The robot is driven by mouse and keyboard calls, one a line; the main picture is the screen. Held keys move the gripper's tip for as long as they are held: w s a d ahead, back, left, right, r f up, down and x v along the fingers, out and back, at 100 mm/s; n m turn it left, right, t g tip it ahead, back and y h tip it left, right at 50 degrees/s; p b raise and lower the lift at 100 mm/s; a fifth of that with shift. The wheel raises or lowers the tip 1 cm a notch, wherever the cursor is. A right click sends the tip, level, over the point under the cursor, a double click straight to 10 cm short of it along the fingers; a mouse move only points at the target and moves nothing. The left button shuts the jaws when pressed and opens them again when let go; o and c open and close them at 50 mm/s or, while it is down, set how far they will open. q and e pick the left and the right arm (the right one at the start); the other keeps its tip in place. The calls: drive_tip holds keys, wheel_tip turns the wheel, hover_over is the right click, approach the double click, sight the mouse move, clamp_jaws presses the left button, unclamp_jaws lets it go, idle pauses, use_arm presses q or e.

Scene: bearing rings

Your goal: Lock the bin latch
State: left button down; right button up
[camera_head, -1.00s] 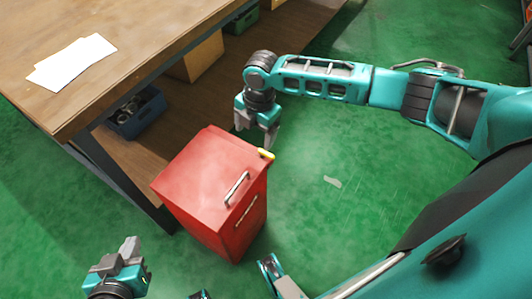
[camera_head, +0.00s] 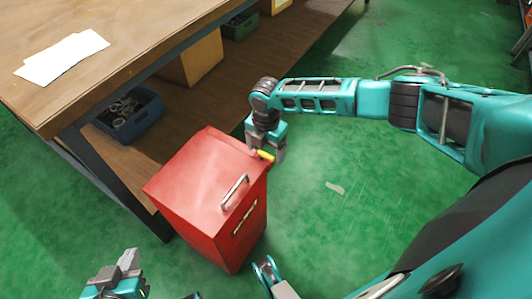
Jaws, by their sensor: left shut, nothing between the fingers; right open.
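A red bin (camera_head: 195,180) stands on the floor with its lid down and a grey handle (camera_head: 235,192) on the lid. A small yellow latch (camera_head: 265,156) sticks out at the lid's far right corner. My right gripper (camera_head: 267,154) is open at that corner, pointing down, with its fingers about the latch. I cannot tell whether they touch it. My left gripper (camera_head: 128,262) is shut and empty at the lower left, apart from the bin.
A wooden workbench (camera_head: 150,30) with papers (camera_head: 62,57) stands behind the bin. Its lower shelf holds a blue crate of rings (camera_head: 130,115), a cardboard box (camera_head: 190,62) and a green crate (camera_head: 240,26). Green floor (camera_head: 340,230) is clear to the bin's right.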

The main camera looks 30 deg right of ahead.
drive_tip(key=shift+f, duration=0.5)
drive_tip(key=c, duration=1.1)
